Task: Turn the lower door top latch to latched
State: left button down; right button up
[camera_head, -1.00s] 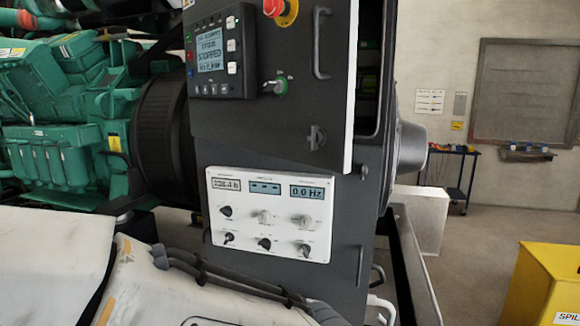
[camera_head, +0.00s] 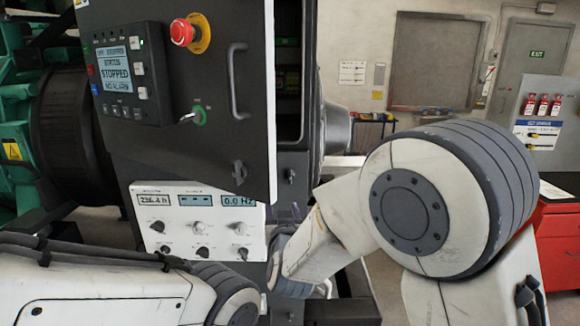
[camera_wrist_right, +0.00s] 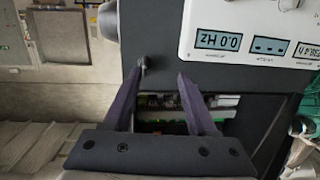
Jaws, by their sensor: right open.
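The lower door top latch (camera_head: 290,176) is a small dark handle on the lower door's dark edge strip, right of the white meter panel (camera_head: 195,222). It also shows in the right wrist view (camera_wrist_right: 145,65), upside down, between the fingertips and nearer the left finger. My right gripper (camera_wrist_right: 160,75) is open and empty, with one finger on each side of the latch; I cannot tell if it touches. In the head view the right gripper (camera_head: 296,210) is mostly hidden by my own arm, just below the latch. My left gripper is not in view.
A red cabinet (camera_head: 560,245) stands at right.

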aim_at(290, 178)
jog(key=shift+m+t+h, duration=0.4)
jog(key=shift+t+h, duration=0.3)
jog(key=w+p, duration=0.1)
jog(key=w, duration=0.2)
jog(key=w+d+r+p, duration=0.1)
jog(key=w+p, duration=0.1)
jog(key=w, duration=0.2)
jog(key=w+d+r+p, duration=0.1)
jog(key=w, duration=0.2)
jog(key=shift+w+r+p, duration=0.15)
jog(key=shift+r+p, duration=0.1)
jog(key=shift+p, duration=0.1)
jog(key=shift+w+f, duration=0.1)
jog(key=shift+w, duration=0.6)
jog(key=shift+a, duration=0.1)
grip_shut()
